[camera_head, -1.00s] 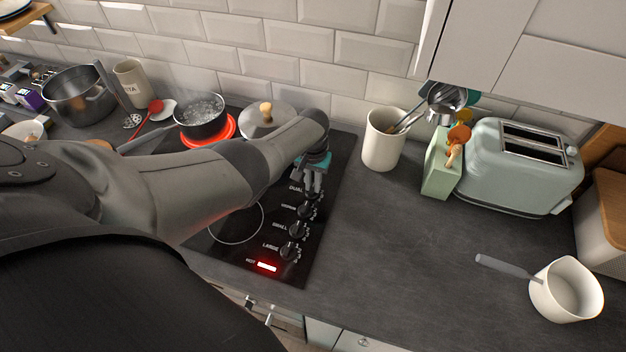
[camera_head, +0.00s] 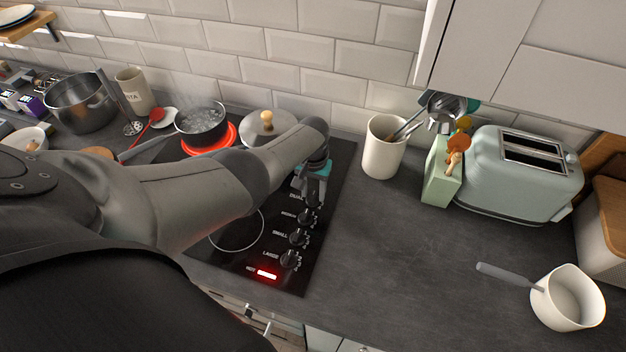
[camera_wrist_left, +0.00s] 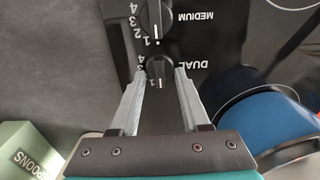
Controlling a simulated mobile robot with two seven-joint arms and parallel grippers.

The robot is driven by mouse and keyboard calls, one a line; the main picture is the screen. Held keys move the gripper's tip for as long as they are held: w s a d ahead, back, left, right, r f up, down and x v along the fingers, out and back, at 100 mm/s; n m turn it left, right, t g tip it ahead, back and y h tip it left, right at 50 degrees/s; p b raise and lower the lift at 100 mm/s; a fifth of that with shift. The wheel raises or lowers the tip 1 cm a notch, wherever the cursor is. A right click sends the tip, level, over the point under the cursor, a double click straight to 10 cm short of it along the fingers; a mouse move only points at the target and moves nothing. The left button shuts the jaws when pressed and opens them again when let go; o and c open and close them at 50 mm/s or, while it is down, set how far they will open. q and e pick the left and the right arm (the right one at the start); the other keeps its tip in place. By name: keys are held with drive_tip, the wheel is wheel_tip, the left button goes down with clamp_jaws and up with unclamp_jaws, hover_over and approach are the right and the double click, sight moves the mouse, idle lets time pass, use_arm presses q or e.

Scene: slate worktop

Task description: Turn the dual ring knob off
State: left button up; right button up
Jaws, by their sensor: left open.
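The dual knob (camera_wrist_left: 159,68) is a black dial beside the white DUAL label in the left wrist view. Its number marks are partly covered, and I cannot tell its exact setting. My left gripper (camera_wrist_left: 164,76) is open, with one fingertip on each side of the knob's near part; I cannot tell whether they touch it. In the head view my left gripper (camera_head: 312,188) is over the far end of the knob row and largely hides this knob. The dual ring (camera_head: 229,131) glows red under a steaming saucepan (camera_head: 202,123). My right gripper is not in view.
The medium knob (camera_wrist_left: 157,17) is just beyond the dual knob. The small knob (camera_head: 297,237) and large knob (camera_head: 289,259) are nearer me. A red HOT light (camera_head: 266,274) is lit. A lidded pan (camera_head: 258,133) is near my wrist.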

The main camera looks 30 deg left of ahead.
sight(313, 194)
use_arm(q)
wheel_tip(313, 194, up, 3)
drive_tip(key=shift+r+p, duration=0.1)
drive_tip(key=shift+p, duration=0.9)
drive_tip(key=shift+r+b, duration=0.1)
drive_tip(key=shift+b, duration=0.2)
drive_tip(key=shift+r, duration=0.65)
wheel_tip(313, 194, up, 10)
drive_tip(key=shift+r, duration=0.25)
